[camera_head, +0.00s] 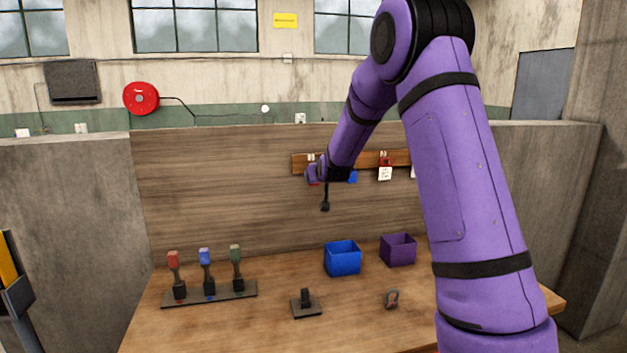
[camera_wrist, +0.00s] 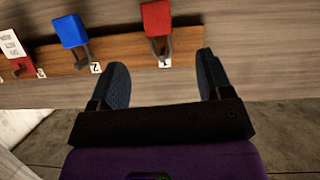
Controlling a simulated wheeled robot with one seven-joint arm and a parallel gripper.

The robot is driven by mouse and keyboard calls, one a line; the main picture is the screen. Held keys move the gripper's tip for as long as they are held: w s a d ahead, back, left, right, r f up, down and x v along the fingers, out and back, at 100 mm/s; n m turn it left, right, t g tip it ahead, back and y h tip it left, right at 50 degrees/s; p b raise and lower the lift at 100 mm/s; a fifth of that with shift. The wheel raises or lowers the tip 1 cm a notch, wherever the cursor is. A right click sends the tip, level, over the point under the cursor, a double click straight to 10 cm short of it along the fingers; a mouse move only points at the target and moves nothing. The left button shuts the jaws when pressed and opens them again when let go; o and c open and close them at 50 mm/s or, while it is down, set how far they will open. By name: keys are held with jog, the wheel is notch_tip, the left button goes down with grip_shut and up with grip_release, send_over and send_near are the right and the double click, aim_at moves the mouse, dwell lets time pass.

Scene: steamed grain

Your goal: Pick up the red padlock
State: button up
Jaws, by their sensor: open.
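The red padlock (camera_wrist: 157,18) hangs from the wooden hook rail (camera_wrist: 125,50) at the spot labelled 1. In the wrist view its body is beyond my fingertips, and its grey shackle lies in line with the gap between them. My gripper (camera_wrist: 162,66) is open, with one dark finger on each side of that gap and nothing held. In the head view my gripper (camera_head: 318,173) is at the rail's left end, and the arm and gripper mostly hide the red padlock. I cannot tell whether the fingers touch it.
A blue padlock (camera_wrist: 70,32) hangs beside it at label 2. A red hasp with a white tag (camera_head: 385,173) is farther along. Below, the workbench (camera_head: 240,330) holds a blue bin (camera_head: 342,259), a purple bin (camera_head: 398,251) and a rack (camera_head: 235,292) with three coloured-top items.

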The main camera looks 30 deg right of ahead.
jog(key=x, duration=1)
jog(key=shift+w+d+f, duration=0.15)
jog(key=shift+f, duration=0.2)
jog(key=shift+c, duration=0.4)
jog(key=c, duration=1)
